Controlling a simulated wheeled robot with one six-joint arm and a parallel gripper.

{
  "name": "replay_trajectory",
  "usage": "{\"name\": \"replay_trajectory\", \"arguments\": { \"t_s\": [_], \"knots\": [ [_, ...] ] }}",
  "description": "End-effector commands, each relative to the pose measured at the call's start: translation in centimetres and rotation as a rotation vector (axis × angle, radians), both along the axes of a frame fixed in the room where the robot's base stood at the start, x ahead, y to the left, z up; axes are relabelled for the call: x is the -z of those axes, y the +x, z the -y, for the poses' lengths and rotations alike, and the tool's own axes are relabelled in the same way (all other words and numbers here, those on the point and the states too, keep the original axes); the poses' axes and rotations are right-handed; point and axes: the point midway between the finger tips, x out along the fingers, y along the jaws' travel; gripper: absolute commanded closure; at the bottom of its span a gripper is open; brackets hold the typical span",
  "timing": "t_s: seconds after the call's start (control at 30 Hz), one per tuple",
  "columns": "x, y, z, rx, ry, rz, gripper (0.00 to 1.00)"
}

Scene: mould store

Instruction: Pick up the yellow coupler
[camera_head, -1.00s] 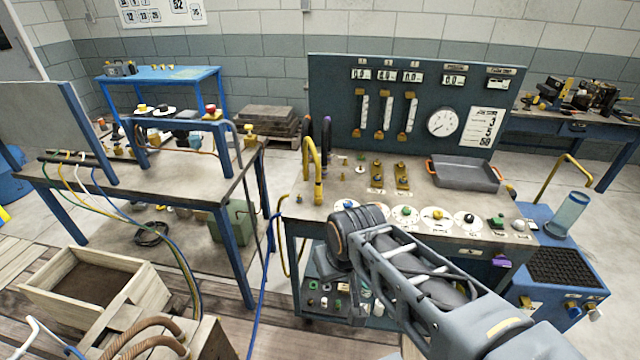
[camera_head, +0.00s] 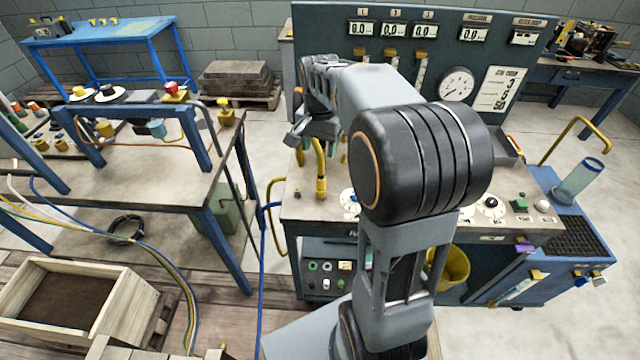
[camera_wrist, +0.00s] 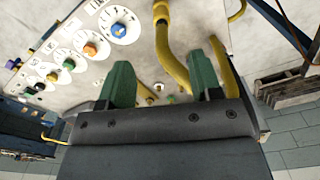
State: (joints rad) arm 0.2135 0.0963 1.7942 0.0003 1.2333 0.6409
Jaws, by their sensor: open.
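The yellow coupler (camera_head: 321,187) is at the lower end of a thick yellow hose, at the left end of the test bench top. It also shows at the top of the wrist view (camera_wrist: 161,13), near a blue knob. My gripper (camera_wrist: 168,54) has two green fingers spread apart with nothing held between them. The yellow hose passes through the gap between the fingers in that view; whether they touch it is unclear. In the head view my gripper (camera_head: 297,138) is small, above the bench's left end, partly hidden by my arm.
A row of dials (camera_wrist: 90,48) lies beside the coupler on the bench top. The upright gauge panel (camera_head: 420,25) stands behind. A workbench (camera_head: 130,185) is to the left, with a gap of floor between. My arm hides much of the bench top.

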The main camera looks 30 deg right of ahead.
Motion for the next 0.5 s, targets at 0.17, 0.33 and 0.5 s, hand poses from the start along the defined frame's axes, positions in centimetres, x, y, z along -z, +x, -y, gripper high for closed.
{"name": "replay_trajectory", "arguments": {
  "t_s": [0.17, 0.33, 0.5],
  "knots": [
    [2.4, 0.8, 0.7, 0.054, 0.005, -0.024, 0.41],
    [5.5, 0.8, 0.7, 0.054, 0.005, -0.023, 0.41],
    [7.7, 0.9, 0.7, 0.053, 0.004, -0.020, 0.41]
  ]
}}
